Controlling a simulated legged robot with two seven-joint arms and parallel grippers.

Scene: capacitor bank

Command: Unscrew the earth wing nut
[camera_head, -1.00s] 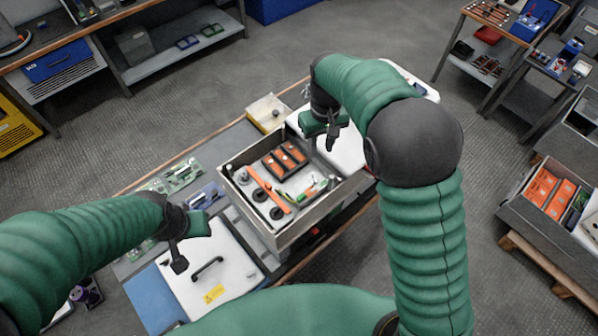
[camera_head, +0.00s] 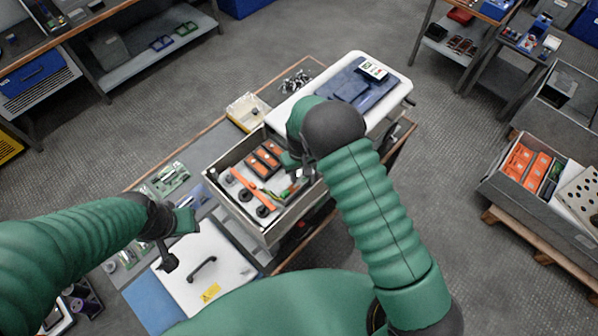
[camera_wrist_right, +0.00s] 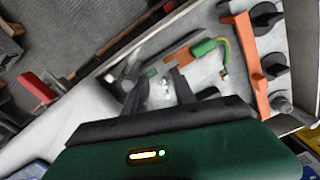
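The open metal capacitor box (camera_head: 288,226) stands on the workbench in the head view. My right gripper (camera_head: 298,172) is at the box's right inner side, partly hidden by my arm. In the right wrist view, its dark fingers (camera_wrist_right: 160,92) are apart, pointing into the box. A small shiny silver part (camera_wrist_right: 165,84) shows between or just beyond the fingertips. It may be the earth wing nut, but its shape is too small to tell. A green sleeve with a yellow-green lead (camera_wrist_right: 204,47) lies close by. My left gripper (camera_head: 168,258) hangs above the white lid, away from the box.
An orange bar (camera_head: 243,184) with black knobs and an orange-black block (camera_head: 263,160) are inside the box. The white lid with a black handle (camera_head: 203,266) lies at the front left. A white case top with a blue item (camera_head: 356,84) is behind. Box walls surround the right gripper.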

